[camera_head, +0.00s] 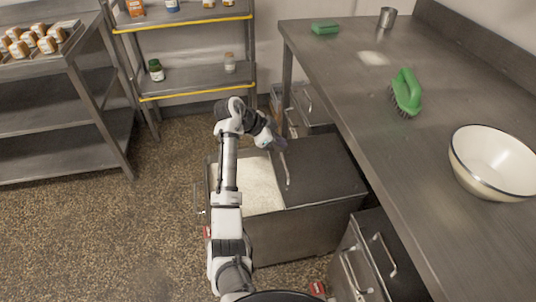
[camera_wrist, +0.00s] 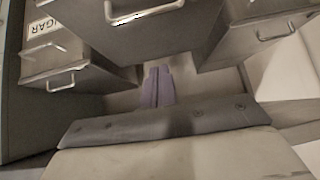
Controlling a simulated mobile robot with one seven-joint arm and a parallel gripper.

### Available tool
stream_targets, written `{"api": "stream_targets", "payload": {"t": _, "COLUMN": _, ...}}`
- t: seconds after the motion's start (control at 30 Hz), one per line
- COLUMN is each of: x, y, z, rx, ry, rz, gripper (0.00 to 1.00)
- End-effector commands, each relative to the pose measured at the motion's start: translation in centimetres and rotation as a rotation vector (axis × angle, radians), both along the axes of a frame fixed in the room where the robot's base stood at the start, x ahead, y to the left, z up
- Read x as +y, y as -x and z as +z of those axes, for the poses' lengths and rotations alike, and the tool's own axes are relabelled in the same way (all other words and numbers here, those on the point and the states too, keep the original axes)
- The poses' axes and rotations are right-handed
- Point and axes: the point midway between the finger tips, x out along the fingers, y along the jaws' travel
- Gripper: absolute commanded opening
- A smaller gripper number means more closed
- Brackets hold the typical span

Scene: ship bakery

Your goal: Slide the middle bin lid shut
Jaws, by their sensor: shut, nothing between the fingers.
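The middle bin (camera_head: 300,233) is a grey metal box on the floor beside the worktop. Its flat dark lid (camera_head: 325,172) covers the right part, and white powder (camera_head: 257,185) shows through the open left part. A long bar handle (camera_head: 286,172) stands along the lid's left edge. My gripper (camera_head: 281,145) is shut and empty, near the far end of that handle; I cannot tell whether they touch. In the wrist view my gripper's purple fingers (camera_wrist: 158,88) are together, with grey bins and bar handles beyond them.
Another bin (camera_head: 365,265) with bar handles stands nearer, under the worktop (camera_head: 375,100); a further bin (camera_head: 312,105) stands behind. A bin label (camera_wrist: 45,27) reads SUGAR. A green brush (camera_head: 407,88) and white bowl (camera_head: 492,162) sit on the worktop. Open floor lies left.

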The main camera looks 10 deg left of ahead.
Motion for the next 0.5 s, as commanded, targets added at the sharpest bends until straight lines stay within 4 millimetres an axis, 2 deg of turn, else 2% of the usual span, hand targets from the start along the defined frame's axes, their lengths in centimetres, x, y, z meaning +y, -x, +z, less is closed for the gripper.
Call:
{"api": "stream_targets", "payload": {"t": 0.07, "x": -0.5, "y": 0.9, "z": -0.7, "rx": 0.033, "ry": 0.009, "rz": -0.041, "gripper": 0.00}}
{"api": "stream_targets", "payload": {"t": 0.17, "x": -1.0, "y": 1.2, "z": -1.2, "rx": 0.047, "ry": 0.014, "rz": -0.059, "gripper": 0.00}}
{"api": "stream_targets", "payload": {"t": 0.37, "x": -3.0, "y": 0.6, "z": -3.3, "rx": 0.048, "ry": 0.012, "rz": -0.057, "gripper": 0.00}}
{"api": "stream_targets", "payload": {"t": 0.5, "x": -5.0, "y": -0.1, "z": -5.6, "rx": 0.049, "ry": 0.013, "rz": -0.056, "gripper": 0.00}}
